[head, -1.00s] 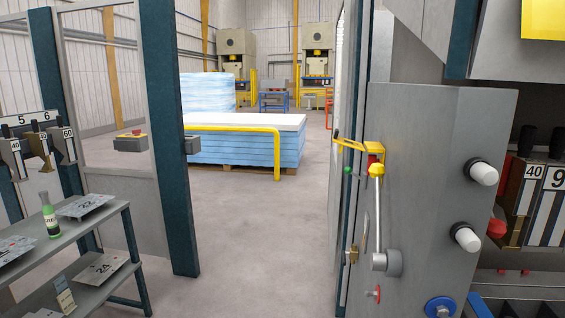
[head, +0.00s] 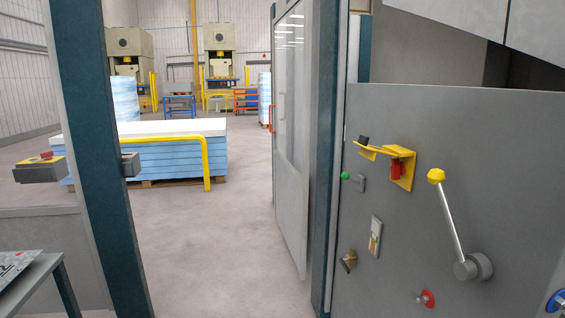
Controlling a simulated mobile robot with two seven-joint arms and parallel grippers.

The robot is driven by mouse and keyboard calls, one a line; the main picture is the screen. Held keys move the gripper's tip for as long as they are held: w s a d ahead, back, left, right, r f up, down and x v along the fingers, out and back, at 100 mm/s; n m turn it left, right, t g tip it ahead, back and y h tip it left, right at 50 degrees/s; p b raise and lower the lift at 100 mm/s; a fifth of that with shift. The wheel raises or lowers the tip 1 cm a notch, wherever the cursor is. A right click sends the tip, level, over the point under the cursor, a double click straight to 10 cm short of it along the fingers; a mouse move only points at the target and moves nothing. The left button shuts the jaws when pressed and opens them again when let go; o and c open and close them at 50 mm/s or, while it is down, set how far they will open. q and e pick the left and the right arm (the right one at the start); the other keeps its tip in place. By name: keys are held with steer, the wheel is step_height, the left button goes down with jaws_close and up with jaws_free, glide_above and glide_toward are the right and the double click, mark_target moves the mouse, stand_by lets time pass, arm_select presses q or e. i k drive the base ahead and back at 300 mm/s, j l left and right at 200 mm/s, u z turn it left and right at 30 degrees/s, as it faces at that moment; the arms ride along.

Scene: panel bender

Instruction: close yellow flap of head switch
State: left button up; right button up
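The head switch is on the grey machine panel (head: 480,130) in the right half of the head view. Its yellow flap (head: 390,151) sticks out from the panel and stands raised, clear of the switch below. A red switch part (head: 397,171) shows beneath it, beside its yellow backing. A small black piece (head: 364,140) shows at the flap's left end. Neither of my grippers is in view, so nothing is seen touching the flap.
Right of the flap is a lever with a yellow knob (head: 436,175). A green button (head: 346,176), a key switch (head: 348,262) and a red knob (head: 426,299) are also on the panel. An open glazed door (head: 291,140) stands left. Floor (head: 215,240) beyond is clear.

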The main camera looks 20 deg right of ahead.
mark_target(398, 168)
steer(key=i+z, duration=0.25)
steer(key=i, duration=0.25)
steer(key=i+j+z, duration=0.1)
steer(key=i+z, duration=0.15)
steer(key=i, duration=0.25)
steer(key=i+j+z, duration=0.25)
steer(key=i, duration=0.25)
steer(key=i+j+z, duration=0.25)
steer(key=i, duration=0.25)
steer(key=i+j+z, duration=0.1)
steer(key=z, duration=0.35)
steer(key=i+j+z, duration=0.25)
steer(key=z, duration=0.2)
steer(key=i+j+z, duration=0.2)
steer(key=z, duration=0.2)
steer(key=i+j+z, duration=0.1)
steer(key=j+z, duration=0.35)
steer(key=i+j+z, duration=0.1)
steer(key=z, duration=0.35)
steer(key=j+z, duration=0.9)
steer(key=k+j+z, duration=0.1)
steer(key=j+z, duration=0.4)
steer(key=j, duration=0.15)
